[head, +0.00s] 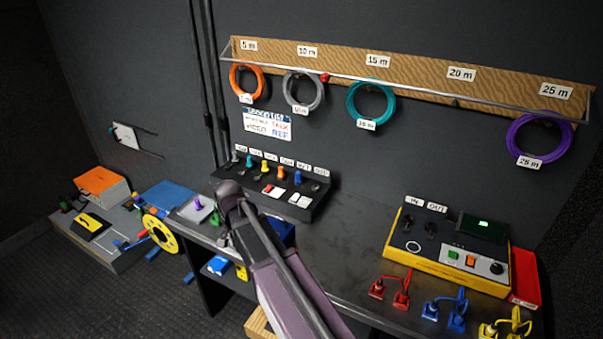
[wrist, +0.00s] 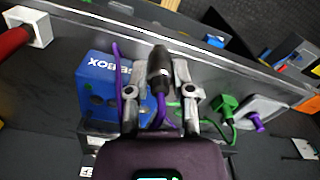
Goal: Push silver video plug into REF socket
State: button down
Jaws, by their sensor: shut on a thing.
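My gripper (wrist: 160,78) is shut on a dark plug (wrist: 159,62) with a metallic-looking band and a purple cable (wrist: 160,112); I take it for the silver video plug. The plug lies lengthwise between the fingers, its tip out of clear sight. In the head view my gripper (head: 228,195) is over the bench, left of the sloped socket panel (head: 315,208), and its hold is too small to make out. The panel has a row of small labels and several coloured plugs standing in it. The labels are too small to read, so I cannot tell which socket is REF.
In the wrist view a blue box (wrist: 97,87) is below the gripper, with a green plug (wrist: 224,104) to its right. A yellow-edged console (head: 450,245) and red, blue and yellow connectors stand on the bench's right. A rail with cable coils (head: 372,103) crosses the wall.

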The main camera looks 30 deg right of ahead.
notch_tip(320, 180, up, 17)
jog(key=p, duration=1.6)
jog(key=shift+d+r, duration=0.1)
